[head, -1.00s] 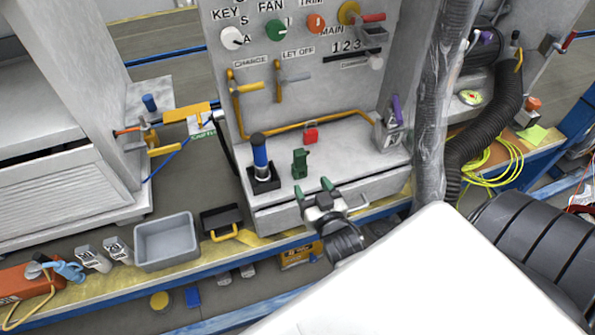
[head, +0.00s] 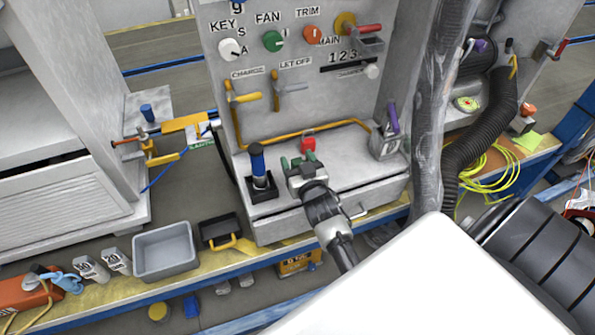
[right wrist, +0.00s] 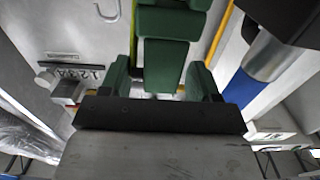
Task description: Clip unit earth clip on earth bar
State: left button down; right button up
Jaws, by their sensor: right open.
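A green clip-like block (right wrist: 168,52), which I take to be the unit earth clip, stands on the grey ledge of the control panel. My right gripper (head: 298,160) is at it, with its green fingertips open. In the right wrist view the fingertips (right wrist: 161,78) stand on either side of the block, with a gap visible at least on the left. In the head view the gripper mostly hides the block. A short brass and yellow bar fitting (head: 150,143) is at the left, near a white label; I cannot tell if it is the earth bar. My left gripper is not in view.
A blue-handled plunger (head: 258,165) on a black base stands just left of my right gripper. A red block (head: 308,144) is behind it. A yellow pipe (head: 290,132) runs along the panel. A grey bin (head: 165,252) and black tray (head: 219,230) sit on the lower shelf.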

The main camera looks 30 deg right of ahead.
jog(key=c, duration=1)
jog(key=shift+r, duration=0.1)
